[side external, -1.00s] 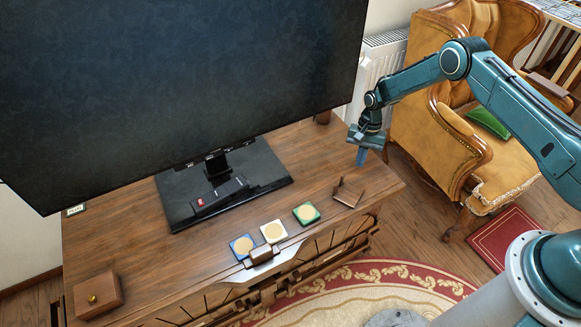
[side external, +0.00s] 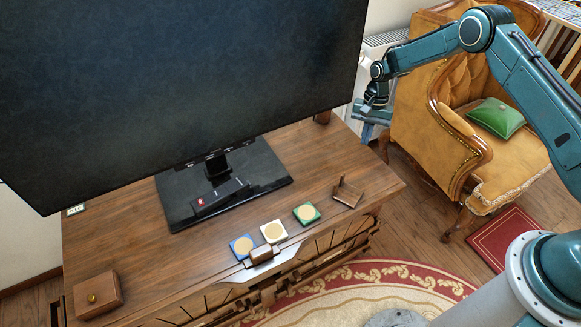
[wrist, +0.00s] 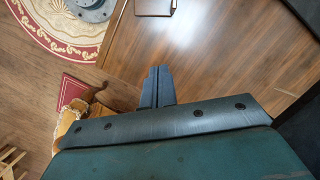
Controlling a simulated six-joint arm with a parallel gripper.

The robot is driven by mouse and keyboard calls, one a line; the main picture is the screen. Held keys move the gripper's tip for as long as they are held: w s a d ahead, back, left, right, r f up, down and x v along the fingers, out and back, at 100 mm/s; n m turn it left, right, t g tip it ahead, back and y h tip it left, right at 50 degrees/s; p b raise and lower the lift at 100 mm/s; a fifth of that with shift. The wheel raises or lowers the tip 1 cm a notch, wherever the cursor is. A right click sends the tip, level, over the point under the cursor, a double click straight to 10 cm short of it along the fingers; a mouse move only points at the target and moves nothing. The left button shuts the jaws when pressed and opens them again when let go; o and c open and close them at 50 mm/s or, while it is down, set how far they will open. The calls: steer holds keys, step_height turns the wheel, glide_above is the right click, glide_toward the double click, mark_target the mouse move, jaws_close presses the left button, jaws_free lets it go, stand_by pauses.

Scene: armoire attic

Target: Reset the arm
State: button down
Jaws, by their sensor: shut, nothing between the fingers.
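My gripper (side external: 367,132) is at the far right corner of the wooden cabinet top (side external: 130,215), raised above it and pointing down. It is shut and holds nothing. In the wrist view the two blue fingers of my gripper (wrist: 158,72) lie side by side, with the cabinet top (wrist: 220,50) and the floor below them. My arm reaches in from the right, bent at the elbow.
A large screen (side external: 180,85) stands on the cabinet. Blue (side external: 242,246), white (side external: 273,231) and green (side external: 306,213) tiles line the front edge, near a small wooden holder (side external: 347,194). A wooden box (side external: 97,295) sits front left. An armchair (side external: 430,125) stands right of the cabinet.

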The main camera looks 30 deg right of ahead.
steer(key=s+a+r+n+t, duration=0.1)
steer(key=s+r, duration=0.2)
steer(key=r, duration=0.7)
steer(key=s+a+r+n+t+h, duration=0.1)
steer(key=s+r+n, duration=0.15)
steer(key=r, duration=0.75)
steer(key=s+a+r+n+t, duration=0.1)
steer(key=s+r, duration=0.2)
steer(key=r, duration=0.7)
steer(key=s+a+r+n+t, duration=0.1)
steer(key=s+r, duration=0.3)
steer(key=s, duration=1)
steer(key=s+r+n+t+h, duration=0.1)
steer(key=s+r+n+t, duration=0.2)
steer(key=s, duration=1.1)
steer(key=shift+s+a+r+n, duration=0.15)
steer(key=shift+a+r+n, duration=0.25)
steer(key=shift+r, duration=0.55)
